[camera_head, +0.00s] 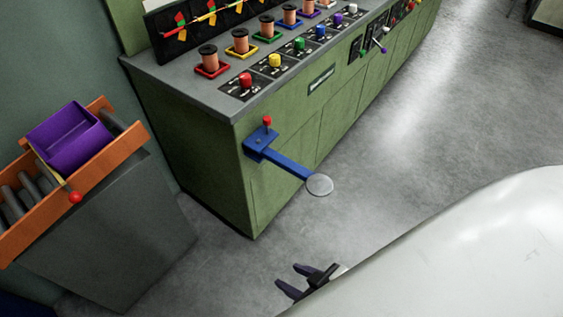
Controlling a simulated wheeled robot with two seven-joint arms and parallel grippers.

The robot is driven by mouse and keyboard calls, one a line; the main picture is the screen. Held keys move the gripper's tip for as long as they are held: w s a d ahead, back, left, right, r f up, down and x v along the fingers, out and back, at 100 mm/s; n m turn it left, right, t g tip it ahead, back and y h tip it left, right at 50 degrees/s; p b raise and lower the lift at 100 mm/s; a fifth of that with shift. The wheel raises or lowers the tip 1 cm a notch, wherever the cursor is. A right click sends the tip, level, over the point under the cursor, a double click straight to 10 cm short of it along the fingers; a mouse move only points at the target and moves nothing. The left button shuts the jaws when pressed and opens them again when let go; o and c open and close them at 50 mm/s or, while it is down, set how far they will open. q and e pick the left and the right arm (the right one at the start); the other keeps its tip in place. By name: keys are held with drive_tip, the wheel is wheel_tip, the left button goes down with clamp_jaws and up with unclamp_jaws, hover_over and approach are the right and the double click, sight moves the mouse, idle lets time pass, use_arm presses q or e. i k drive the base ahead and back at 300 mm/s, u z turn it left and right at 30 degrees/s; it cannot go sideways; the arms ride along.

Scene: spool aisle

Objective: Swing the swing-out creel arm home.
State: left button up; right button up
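The creel arm (289,167) is a blue bar hinged at the near corner of the green cabinet, with a red-topped pin (267,122) at its bracket. It sticks out from the cabinet's front face over the floor and ends in a round light-grey disc (319,185). My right gripper (281,276) is at the bottom of the view, below and apart from the disc. Its two dark fingers are spread, with nothing between them. A large white part of mine hides the rest of that arm. My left gripper is not in view.
The green cabinet (190,150) carries several copper spools and coloured knobs on its grey top. At left, a roller stand with orange rails (120,150) holds a purple bin (68,137). Grey floor (400,130) is clear along the cabinet front.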

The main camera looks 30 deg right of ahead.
sight(318, 185)
drive_tip(key=k, duration=0.5)
drive_tip(key=u, duration=1.3)
drive_tip(key=i, duration=1)
drive_tip(key=z, duration=1.9)
